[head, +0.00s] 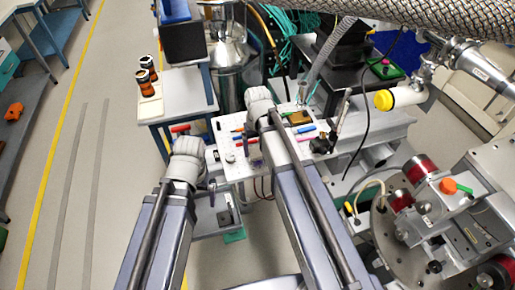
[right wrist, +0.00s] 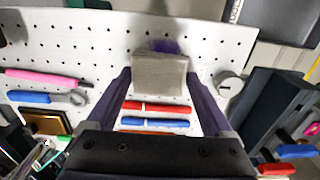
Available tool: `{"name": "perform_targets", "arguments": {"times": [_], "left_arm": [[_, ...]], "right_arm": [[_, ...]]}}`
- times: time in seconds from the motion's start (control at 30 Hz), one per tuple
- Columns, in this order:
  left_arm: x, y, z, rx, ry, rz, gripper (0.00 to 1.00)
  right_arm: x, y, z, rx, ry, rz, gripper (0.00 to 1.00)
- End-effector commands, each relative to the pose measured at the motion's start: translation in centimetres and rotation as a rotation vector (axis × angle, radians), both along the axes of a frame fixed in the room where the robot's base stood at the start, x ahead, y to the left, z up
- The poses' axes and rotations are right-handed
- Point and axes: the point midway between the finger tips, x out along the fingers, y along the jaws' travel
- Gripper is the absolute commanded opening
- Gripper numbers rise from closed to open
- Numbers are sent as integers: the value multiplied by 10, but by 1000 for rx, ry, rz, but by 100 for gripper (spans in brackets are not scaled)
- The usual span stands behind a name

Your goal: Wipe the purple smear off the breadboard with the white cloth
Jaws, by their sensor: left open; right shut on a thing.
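The white breadboard (right wrist: 215,45) with its grid of holes fills the middle of the right wrist view; it also shows in the head view (head: 228,127). The purple smear (right wrist: 166,46) shows just past the far edge of the cloth, partly hidden by it. My right gripper (right wrist: 160,78) is shut on the white cloth (right wrist: 160,72), a greyish folded pad, at the board; I cannot tell whether it touches. In the head view my right gripper (head: 262,104) is over the board, its cloth hidden. My left gripper (head: 188,160) is open, left of the board's near edge.
Red and blue pens (right wrist: 157,107) lie on the board nearer me than the cloth. A round knob (right wrist: 230,85) stands right of the cloth. A side table (head: 175,100) stands left.

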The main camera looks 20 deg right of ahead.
Motion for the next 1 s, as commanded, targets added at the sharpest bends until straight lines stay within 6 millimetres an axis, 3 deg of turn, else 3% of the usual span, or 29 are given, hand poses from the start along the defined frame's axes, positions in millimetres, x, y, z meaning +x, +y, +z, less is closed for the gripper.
{"name": "perform_targets", "arguments": {"times": [1.0], "left_arm": [[0, 0, -10, 0, 0, 0, 100]], "right_arm": [[0, 0, -10, 0, 0, 0, 34]]}}
